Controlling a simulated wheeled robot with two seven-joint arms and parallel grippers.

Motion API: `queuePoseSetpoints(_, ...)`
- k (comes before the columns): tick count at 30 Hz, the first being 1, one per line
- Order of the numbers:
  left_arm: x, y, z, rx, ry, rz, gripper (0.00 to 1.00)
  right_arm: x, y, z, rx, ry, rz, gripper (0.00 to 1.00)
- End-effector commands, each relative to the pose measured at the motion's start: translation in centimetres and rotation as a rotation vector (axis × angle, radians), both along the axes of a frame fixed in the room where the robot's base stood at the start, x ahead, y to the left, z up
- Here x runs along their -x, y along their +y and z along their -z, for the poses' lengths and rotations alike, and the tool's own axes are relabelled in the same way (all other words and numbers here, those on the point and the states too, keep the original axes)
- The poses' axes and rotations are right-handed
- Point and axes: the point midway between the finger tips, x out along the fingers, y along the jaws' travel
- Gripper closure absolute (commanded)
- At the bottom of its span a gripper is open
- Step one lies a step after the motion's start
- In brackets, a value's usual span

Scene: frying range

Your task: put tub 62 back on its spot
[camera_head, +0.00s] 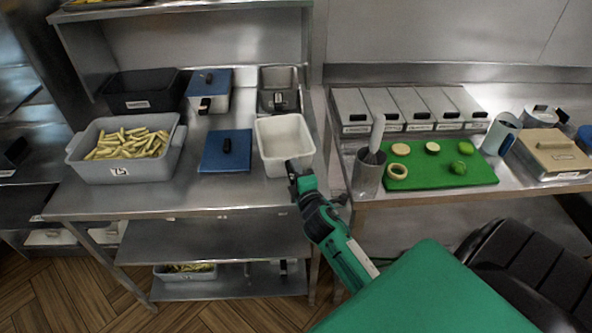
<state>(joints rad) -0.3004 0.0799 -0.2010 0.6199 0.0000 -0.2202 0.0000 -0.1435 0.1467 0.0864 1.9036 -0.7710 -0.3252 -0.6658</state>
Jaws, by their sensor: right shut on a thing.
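My right gripper (297,172) is shut on the near wall of an empty white tub (284,127) at the right end of the left steel table (180,205). I see no number on this tub, so I cannot tell if it is tub 62. I cannot tell whether it rests on the table or is held just above it. A grey tub (78,151) full of pale cut sticks stands at the left of the table. Its label is too small to read surely. My left gripper is not in view.
A blue lid (227,151) lies left of the white tub. Behind stand a black bin (142,103), a blue-lidded container (208,91) and a steel pan (279,89). The right counter holds a green board (440,178) and a steel utensil pot (367,175).

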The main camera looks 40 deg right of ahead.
Motion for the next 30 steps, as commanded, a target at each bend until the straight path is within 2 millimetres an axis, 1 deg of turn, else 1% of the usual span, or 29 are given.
queuePoseSetpoints(8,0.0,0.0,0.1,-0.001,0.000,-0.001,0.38,0.0,0.0,0.1,0.000,0.000,0.000,1.00)
queuePoseSetpoints(9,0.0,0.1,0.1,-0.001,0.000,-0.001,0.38,0.0,0.0,0.1,0.000,0.000,0.000,0.75)
queuePoseSetpoints(11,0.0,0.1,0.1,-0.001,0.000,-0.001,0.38,0.0,0.0,0.1,0.000,0.000,0.000,0.63)
queuePoseSetpoints(12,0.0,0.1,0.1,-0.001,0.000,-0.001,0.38,0.0,0.0,0.1,0.000,0.000,0.000,0.55)
queuePoseSetpoints(13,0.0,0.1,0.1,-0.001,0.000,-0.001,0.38,0.0,0.0,0.1,0.000,0.000,0.000,0.53)
queuePoseSetpoints(23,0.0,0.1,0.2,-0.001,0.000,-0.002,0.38,0.3,0.1,0.2,0.000,0.001,0.000,0.53)
queuePoseSetpoints(26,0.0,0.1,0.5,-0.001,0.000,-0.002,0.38,1.1,0.4,0.4,-0.001,0.002,-0.001,0.53)
queuePoseSetpoints(30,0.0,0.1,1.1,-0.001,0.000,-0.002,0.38,3.2,1.0,0.5,-0.001,0.002,-0.001,0.53)
